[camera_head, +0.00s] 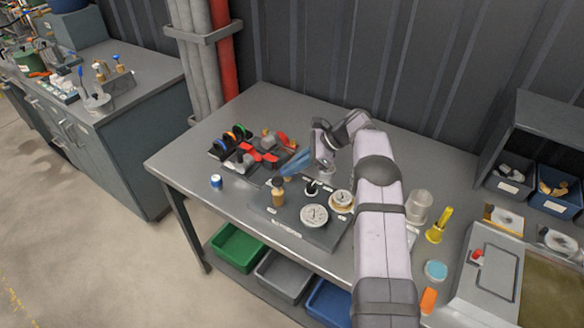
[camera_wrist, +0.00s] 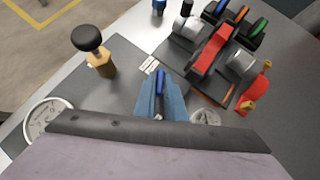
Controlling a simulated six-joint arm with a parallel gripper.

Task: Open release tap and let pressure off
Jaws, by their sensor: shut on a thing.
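My gripper (camera_head: 292,168) has pale blue fingers and reaches over the back left of the dark pump plate (camera_head: 285,222). In the wrist view my gripper (camera_wrist: 160,92) is shut on a dark blue handle (camera_wrist: 160,78) between its fingertips. The lower end of this handle is hidden, and I cannot tell for sure that it is the release tap. A brass fitting (camera_head: 278,194) with a black knob (camera_wrist: 88,38) stands upright on the plate, apart from the fingers. Two round gauges lie on the plate, a larger one (camera_head: 314,215) and a smaller one (camera_head: 341,200).
A dark rack (camera_wrist: 196,62) with red, silver and coloured-handled valves stands close beside my gripper. A small blue cap (camera_head: 216,181) sits at the table's left. A clear cup (camera_head: 419,205) and a yellow tool (camera_head: 439,226) stand right of my arm. The table's back left is clear.

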